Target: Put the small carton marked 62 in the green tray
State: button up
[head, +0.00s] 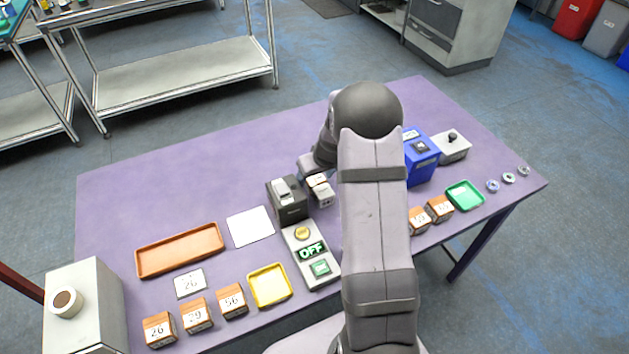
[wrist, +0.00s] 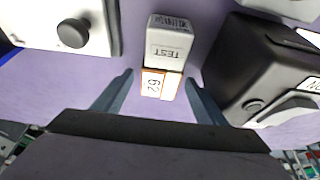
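The small carton marked 62 (wrist: 152,84), orange and white, shows in the wrist view between the two fingertips. It sits against or very close to a grey block marked TEST (wrist: 168,42). My gripper (wrist: 159,79) is open around the carton, with a gap on each side; no contact shows. In the head view my gripper is low over the table beside the black device, mostly hidden by my arm. The green tray (head: 464,195) is empty at the table's right side.
A black device (head: 289,199) (wrist: 268,68) stands close to one finger. A box with a black knob (wrist: 75,33) is on the other side. A blue machine (head: 421,160) and two cartons (head: 430,214) stand near the green tray. A yellow tray (head: 269,286) and orange tray (head: 180,249) lie left.

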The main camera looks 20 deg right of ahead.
aim_at(316, 178)
jog(key=c, duration=1.2)
jog(key=shift+o, duration=0.2)
jog(key=shift+r, duration=0.15)
notch_tip(316, 178, up, 10)
jog(key=b, duration=0.1)
